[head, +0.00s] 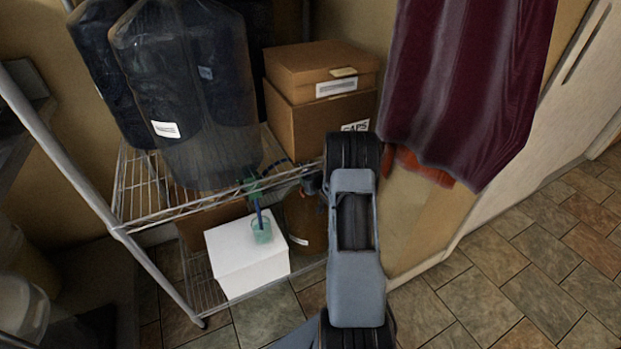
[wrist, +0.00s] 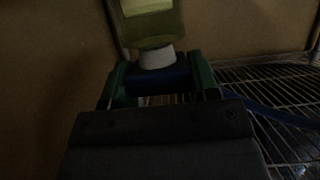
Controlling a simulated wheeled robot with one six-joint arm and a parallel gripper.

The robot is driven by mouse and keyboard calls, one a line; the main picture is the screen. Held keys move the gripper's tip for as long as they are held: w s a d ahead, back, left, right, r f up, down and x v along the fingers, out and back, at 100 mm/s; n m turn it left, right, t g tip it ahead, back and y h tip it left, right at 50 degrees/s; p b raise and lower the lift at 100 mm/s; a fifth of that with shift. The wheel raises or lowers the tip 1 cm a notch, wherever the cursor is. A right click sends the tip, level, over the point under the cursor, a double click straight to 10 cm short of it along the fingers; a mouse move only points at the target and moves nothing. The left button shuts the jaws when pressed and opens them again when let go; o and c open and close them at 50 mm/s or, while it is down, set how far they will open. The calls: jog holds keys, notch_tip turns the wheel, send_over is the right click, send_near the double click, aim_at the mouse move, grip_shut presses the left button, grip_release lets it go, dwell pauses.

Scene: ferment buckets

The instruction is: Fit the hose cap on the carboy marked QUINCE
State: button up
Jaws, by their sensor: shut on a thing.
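In the wrist view, my gripper (wrist: 161,82) has green fingers shut on a blue band, likely the hose cap (wrist: 158,80). A pale, stopper-like piece (wrist: 157,58) stands against it, below a yellow-green vessel-like thing (wrist: 152,28). I cannot tell whether these are joined. A blue hose (wrist: 268,112) runs right. In the head view, green parts (head: 250,183), probably my fingers, are beside the upper shelf edge, above the white box. A brown carboy (head: 303,218) stands on the lower shelf right of the box, partly hidden by my arm. Its label is unreadable, so QUINCE cannot be identified.
A green translucent cup (head: 262,231) with blue hose in it sits on the white box (head: 243,265). Large dark bagged vessels (head: 190,95) and cardboard boxes (head: 318,120) fill the upper wire shelf. A maroon cloth (head: 465,90) hangs right. Tiled floor (head: 510,270) is clear at right.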

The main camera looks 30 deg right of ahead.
jog(key=shift+f+b, duration=0.95)
jog(key=shift+b, duration=0.1)
dwell(2.4)
jog(key=o, duration=1)
jog(key=shift+p+v, duration=1.75)
jog(key=shift+v, duration=5.15)
